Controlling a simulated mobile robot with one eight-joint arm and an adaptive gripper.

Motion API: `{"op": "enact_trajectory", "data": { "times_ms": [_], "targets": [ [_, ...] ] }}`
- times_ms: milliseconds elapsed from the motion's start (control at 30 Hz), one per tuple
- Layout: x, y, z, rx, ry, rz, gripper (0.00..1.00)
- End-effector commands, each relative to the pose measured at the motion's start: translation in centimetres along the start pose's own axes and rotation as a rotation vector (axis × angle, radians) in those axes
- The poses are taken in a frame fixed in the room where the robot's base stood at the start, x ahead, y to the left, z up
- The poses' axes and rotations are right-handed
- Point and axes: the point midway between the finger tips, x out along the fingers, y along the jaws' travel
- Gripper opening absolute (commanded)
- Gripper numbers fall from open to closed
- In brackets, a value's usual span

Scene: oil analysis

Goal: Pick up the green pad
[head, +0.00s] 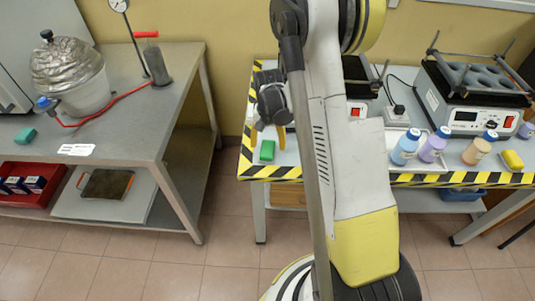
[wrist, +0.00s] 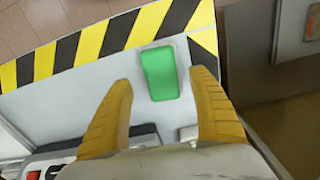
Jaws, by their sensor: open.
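The green pad (head: 267,151) lies flat near the left front corner of the right-hand table (head: 258,172). In the wrist view the green pad (wrist: 160,75) lies on the light table top, close to the striped edge. My gripper (head: 281,138) is above that corner, with one yellow finger showing beside the pad in the head view. In the wrist view my gripper (wrist: 161,65) is open and empty, with the pad seen between its two yellow fingertips. The exact height of the fingertips above the pad cannot be told.
Several capped bottles (head: 405,147), a yellow pad (head: 512,160) and a heating device (head: 470,100) stand on the same table to the right. The left-hand table (head: 115,120) holds a foil-topped pot (head: 72,75) and a teal pad (head: 25,136). A floor gap separates the tables.

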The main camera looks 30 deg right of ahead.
Motion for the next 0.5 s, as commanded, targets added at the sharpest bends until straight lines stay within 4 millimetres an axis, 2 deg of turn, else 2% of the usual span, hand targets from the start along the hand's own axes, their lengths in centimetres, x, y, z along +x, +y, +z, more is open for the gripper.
{"op": "enact_trajectory", "data": {
  "times_ms": [33, 167, 400, 433, 500],
  "targets": [
    [1.4, -0.2, 0.0, -0.001, 0.000, 0.000, 0.70],
    [3.2, -0.2, -0.1, 0.000, 0.000, 0.000, 0.70],
    [3.4, -0.2, 0.0, 0.000, 0.001, 0.000, 0.70],
    [3.3, -0.2, 0.0, 0.000, 0.001, 0.000, 0.68],
    [3.3, -0.2, 0.0, 0.000, 0.001, 0.000, 0.47]
  ]
}}
